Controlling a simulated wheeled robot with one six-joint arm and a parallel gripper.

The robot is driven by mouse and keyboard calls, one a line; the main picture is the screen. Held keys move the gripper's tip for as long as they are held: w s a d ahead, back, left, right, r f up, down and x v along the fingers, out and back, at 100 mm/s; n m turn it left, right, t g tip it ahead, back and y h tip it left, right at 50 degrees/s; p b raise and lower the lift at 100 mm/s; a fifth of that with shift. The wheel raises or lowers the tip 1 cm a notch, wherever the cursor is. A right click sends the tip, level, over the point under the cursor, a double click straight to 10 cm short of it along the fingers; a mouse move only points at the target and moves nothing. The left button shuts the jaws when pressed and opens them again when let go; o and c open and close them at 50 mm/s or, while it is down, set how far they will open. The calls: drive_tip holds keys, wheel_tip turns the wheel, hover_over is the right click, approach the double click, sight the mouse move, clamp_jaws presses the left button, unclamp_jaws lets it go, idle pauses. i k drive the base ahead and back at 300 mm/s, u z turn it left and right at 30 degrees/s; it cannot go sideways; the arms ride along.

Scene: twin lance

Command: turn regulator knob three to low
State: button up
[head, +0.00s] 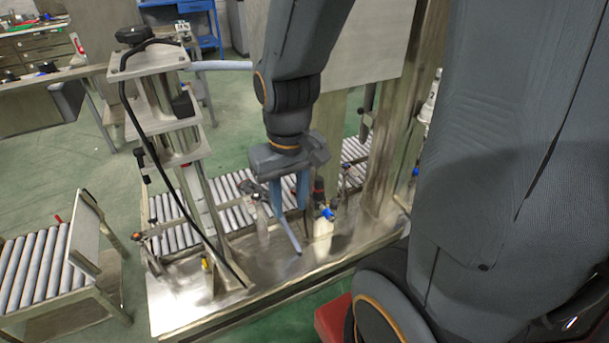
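My gripper (302,243) points down over the metal bench, with two blue-grey fingers set apart and nothing visible between them. Just to the right of the fingers stands a small fitting with a dark, reddish knob (319,188), a blue part (327,213) and a white body (323,236). Another small dark fitting (253,188) with a pale body is to the left of the fingers. The fingers appear apart from both, though depth is hard to judge. No numbers or settings are readable, so I cannot tell which is regulator knob three.
A metal column stand (170,95) with a black cable rises on the left of the metal bench (180,305). Roller conveyors (235,205) run behind. A metal post (400,120) and a grey panel (365,45) stand at the back right. Green floor (60,165) is open at left.

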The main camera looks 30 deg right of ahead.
sight(318, 180)
drive_tip(key=k, duration=0.45)
drive_tip(key=z, duration=0.55)
drive_tip(key=i, duration=0.5)
drive_tip(key=z, duration=0.35)
drive_tip(key=k, duration=0.85)
drive_tip(key=u, duration=0.25)
